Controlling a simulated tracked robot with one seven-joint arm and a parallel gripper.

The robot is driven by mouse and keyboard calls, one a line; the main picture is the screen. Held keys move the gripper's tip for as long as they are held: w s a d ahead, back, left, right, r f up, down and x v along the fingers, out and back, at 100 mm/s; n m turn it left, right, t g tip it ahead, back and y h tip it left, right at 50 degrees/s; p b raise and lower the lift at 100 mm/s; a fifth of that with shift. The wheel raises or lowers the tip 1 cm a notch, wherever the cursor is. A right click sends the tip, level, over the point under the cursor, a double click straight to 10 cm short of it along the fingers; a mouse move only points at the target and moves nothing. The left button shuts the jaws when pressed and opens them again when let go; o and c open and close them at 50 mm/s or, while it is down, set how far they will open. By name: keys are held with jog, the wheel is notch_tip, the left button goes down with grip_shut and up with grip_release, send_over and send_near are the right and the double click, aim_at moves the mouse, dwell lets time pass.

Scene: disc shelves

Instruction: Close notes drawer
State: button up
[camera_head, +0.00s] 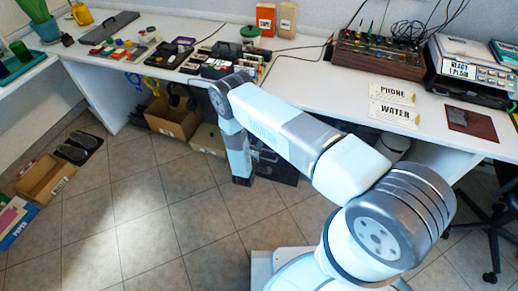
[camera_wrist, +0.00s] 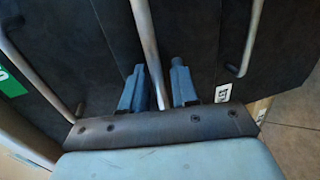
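A dark drawer unit (camera_head: 278,167) stands under the long white table in the head view, partly hidden behind my arm. In the wrist view, dark drawer fronts (camera_wrist: 95,40) fill the picture, with several metal bar handles. My gripper (camera_wrist: 160,80) has its two blue fingers apart, with a middle metal handle (camera_wrist: 147,40) running between them. A white label (camera_wrist: 223,92) and a green label (camera_wrist: 10,82) are partly seen. I cannot tell which front is the notes drawer, or how far it is open.
A cardboard box (camera_head: 172,122) stands on the floor left of my gripper. The white table (camera_head: 310,82) above holds several items. Another box (camera_head: 45,180) and dark slippers (camera_head: 80,148) are at the far left. The tiled floor (camera_head: 130,225) in front is clear.

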jog(key=shift+c, duration=0.3)
grip_shut()
dwell(0.3)
